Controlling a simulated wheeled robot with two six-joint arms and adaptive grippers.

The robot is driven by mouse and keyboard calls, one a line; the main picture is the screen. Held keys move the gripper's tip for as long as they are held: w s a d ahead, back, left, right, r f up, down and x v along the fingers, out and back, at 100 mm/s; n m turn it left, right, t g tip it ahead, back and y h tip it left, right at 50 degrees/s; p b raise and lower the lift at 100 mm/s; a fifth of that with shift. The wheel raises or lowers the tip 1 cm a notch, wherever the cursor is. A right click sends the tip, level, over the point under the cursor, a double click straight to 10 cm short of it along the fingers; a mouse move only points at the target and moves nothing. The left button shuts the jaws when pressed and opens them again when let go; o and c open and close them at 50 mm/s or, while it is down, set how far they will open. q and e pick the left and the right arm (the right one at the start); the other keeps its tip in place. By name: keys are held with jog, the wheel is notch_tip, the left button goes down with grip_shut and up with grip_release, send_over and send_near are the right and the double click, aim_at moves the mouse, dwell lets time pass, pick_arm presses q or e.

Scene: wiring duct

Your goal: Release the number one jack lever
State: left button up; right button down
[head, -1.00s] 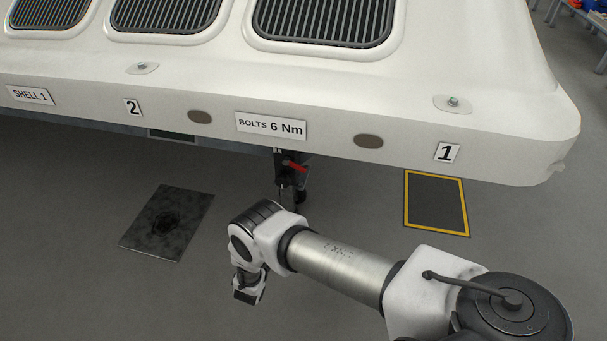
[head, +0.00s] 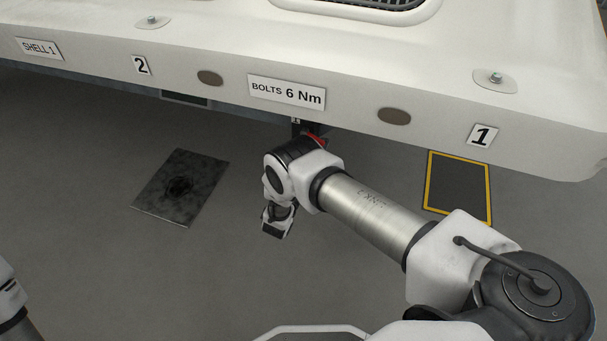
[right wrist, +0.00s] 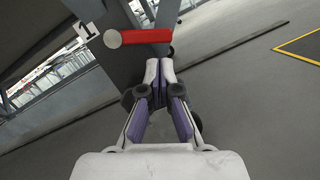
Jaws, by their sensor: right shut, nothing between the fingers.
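The red jack lever (right wrist: 140,37) lies roughly level across the dark jack post (right wrist: 108,62) in the right wrist view, with a round pivot end at its left. A small plate marked 1 (right wrist: 84,30) is beside it. In the head view only a bit of the red lever (head: 315,139) shows under the shell edge, behind my right arm. My right gripper (right wrist: 160,70) is shut and empty, its fingertips just below the lever in the wrist picture; I cannot tell whether they touch it. My left gripper is out of view; only part of that arm shows at lower left.
The white shell (head: 450,75) overhangs the jack, with a BOLTS 6 Nm label (head: 287,92) and number plates on its edge. A dark floor plate (head: 180,188) lies at left, a yellow-bordered dark patch (head: 459,188) at right. Open grey floor lies between.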

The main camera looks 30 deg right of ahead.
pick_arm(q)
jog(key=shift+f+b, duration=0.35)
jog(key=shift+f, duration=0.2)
pick_arm(e)
jog(key=x, duration=0.3)
